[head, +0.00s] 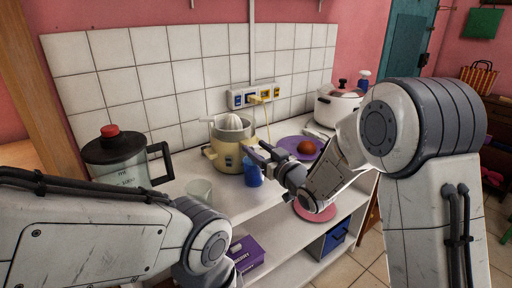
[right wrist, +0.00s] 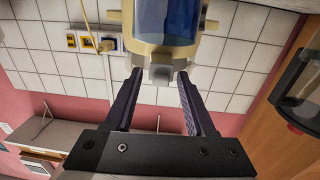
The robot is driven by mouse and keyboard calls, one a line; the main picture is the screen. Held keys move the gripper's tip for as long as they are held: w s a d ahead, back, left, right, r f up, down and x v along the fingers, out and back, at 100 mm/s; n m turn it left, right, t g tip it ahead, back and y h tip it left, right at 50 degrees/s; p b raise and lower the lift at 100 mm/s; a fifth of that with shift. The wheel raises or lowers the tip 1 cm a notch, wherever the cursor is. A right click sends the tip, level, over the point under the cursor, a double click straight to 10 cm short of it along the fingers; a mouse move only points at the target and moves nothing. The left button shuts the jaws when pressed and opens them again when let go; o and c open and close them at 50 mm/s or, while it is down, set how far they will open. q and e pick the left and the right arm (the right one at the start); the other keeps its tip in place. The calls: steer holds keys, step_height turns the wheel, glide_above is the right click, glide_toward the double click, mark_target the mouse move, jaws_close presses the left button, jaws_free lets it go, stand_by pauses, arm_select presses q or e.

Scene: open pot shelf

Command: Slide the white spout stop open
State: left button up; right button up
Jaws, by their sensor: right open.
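The cream juicer (head: 227,155) with a white ribbed cone on top stands on the counter against the tiled wall. In that view, a pale grey-white block at the spout, apparently the spout stop (right wrist: 160,74), lies between the fingertips of my right gripper (right wrist: 160,76). The fingers are open with gaps on both sides. In the head view my right gripper (head: 260,152) is beside the juicer's front, hiding the spout. My left gripper is out of view.
A purple plate (head: 286,143) with a reddish-brown fruit (head: 306,147) and a white pot (head: 338,108) are right. Sockets (head: 252,95) are behind.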

steer(key=shift+w+a, duration=0.25)
steer(key=shift+w, duration=0.05)
jaws_close()
stand_by(1.3)
